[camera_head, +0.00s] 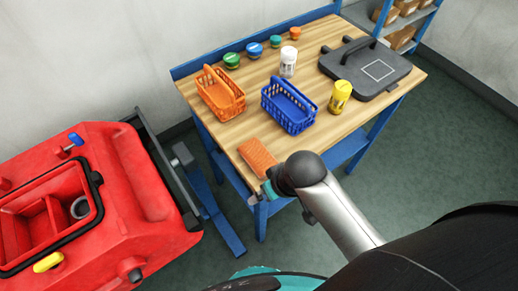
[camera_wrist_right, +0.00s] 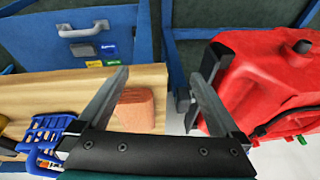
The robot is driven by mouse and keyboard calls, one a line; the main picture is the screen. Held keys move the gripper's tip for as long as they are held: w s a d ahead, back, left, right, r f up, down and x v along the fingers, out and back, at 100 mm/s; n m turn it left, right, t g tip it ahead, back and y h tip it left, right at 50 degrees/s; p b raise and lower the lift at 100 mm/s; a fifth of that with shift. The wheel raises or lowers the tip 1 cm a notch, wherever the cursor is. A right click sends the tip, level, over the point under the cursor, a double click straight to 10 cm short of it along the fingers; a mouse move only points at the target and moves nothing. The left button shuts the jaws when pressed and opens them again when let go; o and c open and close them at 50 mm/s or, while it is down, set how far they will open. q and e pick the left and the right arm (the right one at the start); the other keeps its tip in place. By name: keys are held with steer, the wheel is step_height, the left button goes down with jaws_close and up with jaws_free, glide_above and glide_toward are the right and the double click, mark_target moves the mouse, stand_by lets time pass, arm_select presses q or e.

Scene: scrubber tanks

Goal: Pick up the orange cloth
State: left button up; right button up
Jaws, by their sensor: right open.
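The orange cloth (camera_head: 257,157) lies folded at the near left corner of the wooden workbench (camera_head: 190,88). My left gripper is not in view.
An orange basket (camera_head: 222,105), a blue basket (camera_head: 290,118) and a yellow-capped container (camera_head: 340,98) stand behind the cloth. A white bottle (camera_head: 288,62), several small jars and a dark case (camera_head: 372,82) are further back. A red scrubber tank (camera_head: 150,190) stands left of the bench.

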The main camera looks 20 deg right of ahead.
steer(key=w+a+r+n+g+p, duration=0.1)
steer(key=w+a+r+n, duration=0.1)
steer(key=w+a+r, duration=0.4)
steer(key=w+d+r+g+h+p, duration=0.1)
steer(key=w+d+r+g+h, duration=0.1)
steer(key=w+d+r, duration=0.55)
steer(key=b, duration=0.2)
glide_above(259, 155)
steer(key=shift+m, duration=0.3)
step_height(259, 155, down, 8)
steer(key=shift+a+f, duration=0.15)
steer(key=shift+f, duration=0.05)
step_height(259, 155, down, 5)
steer(key=shift+f+b, duration=0.1)
steer(key=shift+b, duration=0.2)
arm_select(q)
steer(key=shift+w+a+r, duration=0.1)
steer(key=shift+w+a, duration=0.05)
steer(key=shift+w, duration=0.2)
arm_select(e)
steer(key=c, duration=1.1)
steer(key=shift+r, duration=0.2)
